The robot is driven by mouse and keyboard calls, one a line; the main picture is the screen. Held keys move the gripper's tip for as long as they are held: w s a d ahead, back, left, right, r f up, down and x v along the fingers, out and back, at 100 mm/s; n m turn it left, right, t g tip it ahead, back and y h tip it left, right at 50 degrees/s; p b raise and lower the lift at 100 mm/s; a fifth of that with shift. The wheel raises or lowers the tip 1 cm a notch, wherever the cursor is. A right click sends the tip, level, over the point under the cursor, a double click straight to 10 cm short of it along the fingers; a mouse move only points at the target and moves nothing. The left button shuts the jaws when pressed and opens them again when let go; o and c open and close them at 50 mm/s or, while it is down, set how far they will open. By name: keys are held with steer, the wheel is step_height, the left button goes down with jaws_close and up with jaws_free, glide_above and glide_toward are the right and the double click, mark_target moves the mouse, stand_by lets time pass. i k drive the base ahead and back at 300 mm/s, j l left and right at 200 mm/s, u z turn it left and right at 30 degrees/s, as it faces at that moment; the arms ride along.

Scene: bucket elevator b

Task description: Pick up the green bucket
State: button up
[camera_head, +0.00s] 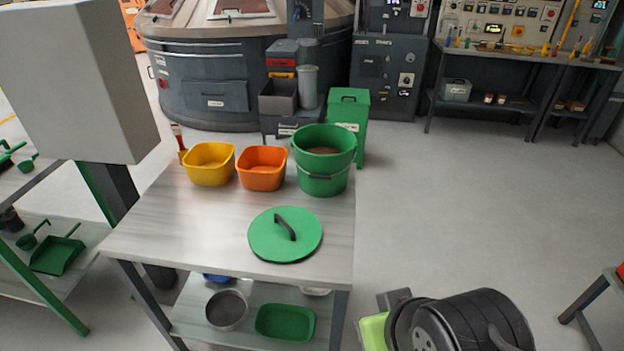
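The green bucket (323,177) stands upright and open at the back right of the table (180,228). Something brownish shows inside it. Its handle hangs down against the front side. A round green lid (268,244) with a dark handle lies flat on the table in front of the bucket. A dark, rounded part of my arm (480,322) shows at the bottom right, beyond the table's right edge. At its left is what looks like my gripper (385,322), with a bright green part. It is apart from the bucket. The fingers cannot be made out.
An orange tub (262,174) stands directly left of the bucket, with a yellow tub (208,170) further left. A green bin (348,110) stands behind the table. A grey box-like block (80,85) fills the upper left. The floor (460,210) right of the table is clear.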

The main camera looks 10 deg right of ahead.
mark_target(324, 153)
steer(key=k+l+u, duration=0.1)
steer(key=l+u, duration=0.2)
steer(key=l, duration=0.15)
steer(key=k+l+u, duration=0.1)
steer(key=l+u, duration=0.15)
steer(key=l, duration=0.15)
steer(key=k+l+u, duration=0.15)
steer(key=l+u, duration=0.15)
steer(key=i+l+u, duration=0.1)
steer(key=l+u, duration=0.25)
steer(key=l, duration=0.3)
steer(key=l+u, duration=0.35)
steer(key=l, duration=0.3)
steer(key=l+u, duration=0.3)
steer(key=l, duration=0.4)
steer(key=i+l+u, duration=0.35)
steer(key=l+u, duration=0.15)
steer(key=l, duration=0.15)
steer(key=i+l+u, duration=0.1)
steer(key=l+u, duration=0.15)
steer(key=l, duration=0.15)
steer(key=i+l+u, duration=0.1)
steer(key=l+u, duration=0.15)
steer(key=l, duration=0.15)
